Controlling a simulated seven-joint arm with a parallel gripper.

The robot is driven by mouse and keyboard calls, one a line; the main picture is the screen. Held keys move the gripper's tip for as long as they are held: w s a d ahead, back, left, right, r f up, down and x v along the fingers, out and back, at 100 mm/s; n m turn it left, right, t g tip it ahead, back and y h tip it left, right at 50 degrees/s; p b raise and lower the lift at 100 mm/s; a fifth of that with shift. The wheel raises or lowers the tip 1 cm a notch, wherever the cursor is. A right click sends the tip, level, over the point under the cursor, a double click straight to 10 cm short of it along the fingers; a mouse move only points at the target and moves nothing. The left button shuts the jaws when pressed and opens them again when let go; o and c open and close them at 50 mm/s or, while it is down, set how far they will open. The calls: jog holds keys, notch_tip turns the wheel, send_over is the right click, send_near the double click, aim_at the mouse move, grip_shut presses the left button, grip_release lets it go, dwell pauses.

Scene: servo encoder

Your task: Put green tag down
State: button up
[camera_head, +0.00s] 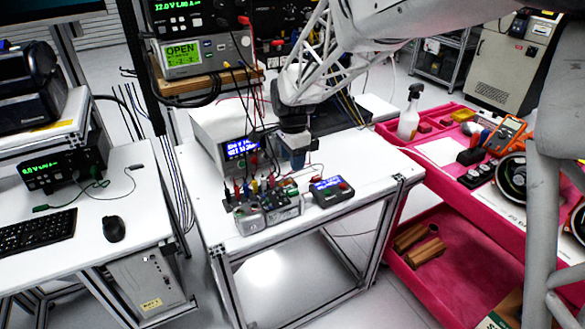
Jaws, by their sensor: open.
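My gripper (297,160) points down over the white table (240,240), just behind a row of small devices. Its jaws are open; the small gap between the fingers is hard to make out. A small green patch (288,185) shows just below the fingertips, among the devices; it may be the green tag, but it is too small to be sure. I cannot tell whether it touches the gripper. A grey servo-like unit (282,212) with coloured plugs stands in front of it. A dark box with a blue display (327,185) sits to the right.
A bench supply with a blue display (240,148) stands behind on the left, with several cables hanging near my gripper. The table's front strip is clear. A pink cart (440,200) with a spray bottle (410,112) stands right. A desk with a mouse (114,228) stands left.

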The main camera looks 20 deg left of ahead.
jog(key=shift+r, duration=0.5)
dwell(0.6)
jog(key=s+d+r+n, duration=0.1)
jog(key=s+d+r, duration=0.25)
jog(key=d, duration=0.45)
jog(key=s+d+r+n+t, duration=0.1)
jog(key=s+d+r+n, duration=0.2)
jog(key=d, duration=0.6)
jog(key=s+d+r, duration=0.4)
jog(key=s+d, duration=0.1)
jog(key=d, duration=0.3)
jog(key=s+d+n, duration=0.2)
jog(key=s+d, duration=0.5)
jog(key=s, duration=0.3)
jog(key=s+d+f+n+t, duration=0.1)
jog(key=s+d+n, duration=0.1)
jog(key=s+d, duration=0.5)
jog(key=s, duration=0.3)
jog(key=shift+d+f+n+t, duration=0.3)
jog(key=shift+n, duration=0.1)
